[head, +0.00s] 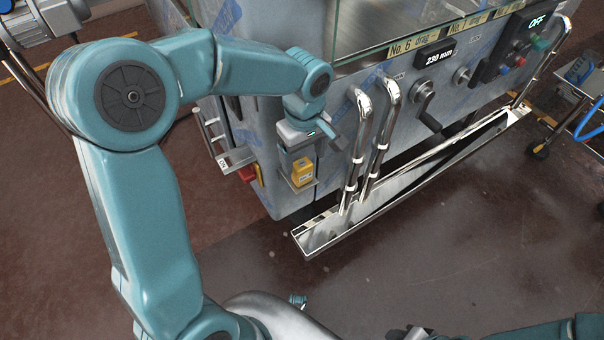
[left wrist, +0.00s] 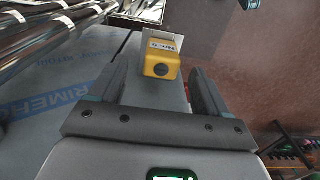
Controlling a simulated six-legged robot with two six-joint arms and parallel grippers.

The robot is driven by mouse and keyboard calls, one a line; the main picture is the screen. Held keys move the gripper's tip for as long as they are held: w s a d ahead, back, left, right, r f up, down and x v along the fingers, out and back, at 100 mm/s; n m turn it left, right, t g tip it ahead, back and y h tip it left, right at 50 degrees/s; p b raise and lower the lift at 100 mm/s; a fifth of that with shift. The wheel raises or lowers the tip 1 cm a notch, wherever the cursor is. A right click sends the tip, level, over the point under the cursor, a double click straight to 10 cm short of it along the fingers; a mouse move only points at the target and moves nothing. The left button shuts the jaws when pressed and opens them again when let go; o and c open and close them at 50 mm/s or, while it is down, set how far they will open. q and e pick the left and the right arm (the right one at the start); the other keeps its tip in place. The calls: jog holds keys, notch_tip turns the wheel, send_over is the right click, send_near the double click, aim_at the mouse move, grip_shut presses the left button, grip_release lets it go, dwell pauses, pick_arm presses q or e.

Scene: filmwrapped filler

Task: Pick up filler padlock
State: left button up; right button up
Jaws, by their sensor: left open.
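The filler padlock (head: 303,172) is a yellow block on a small bracket at the left corner of the filler machine. My left gripper (head: 314,146) is just above the padlock in the head view. In the left wrist view my left gripper (left wrist: 165,82) is open, with the padlock in line with the gap, near the fingertips. I cannot tell whether the fingers touch it. The shackle is hidden. A dark part at the bottom of the head view may be my right gripper (head: 410,332).
The filler machine (head: 350,110) carries bent chrome pipes (head: 362,140) right of the padlock. A shiny trough (head: 420,180) runs along its lower front. A wheeled cart (head: 575,85) is at far right.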

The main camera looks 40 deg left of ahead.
aim_at(302, 163)
pick_arm(q)
jog(key=shift+w+f, duration=0.1)
jog(key=shift+f, duration=0.65)
jog(key=f, duration=0.2)
jog(key=f+b, duration=0.1)
jog(key=f, duration=0.1)
jog(key=shift+s+a, duration=0.2)
jog(key=shift+w+f, duration=0.1)
jog(key=shift+f, duration=0.3)
jog(key=c, duration=1.1)
jog(key=shift+r, duration=0.15)
jog(key=shift+c, duration=0.2)
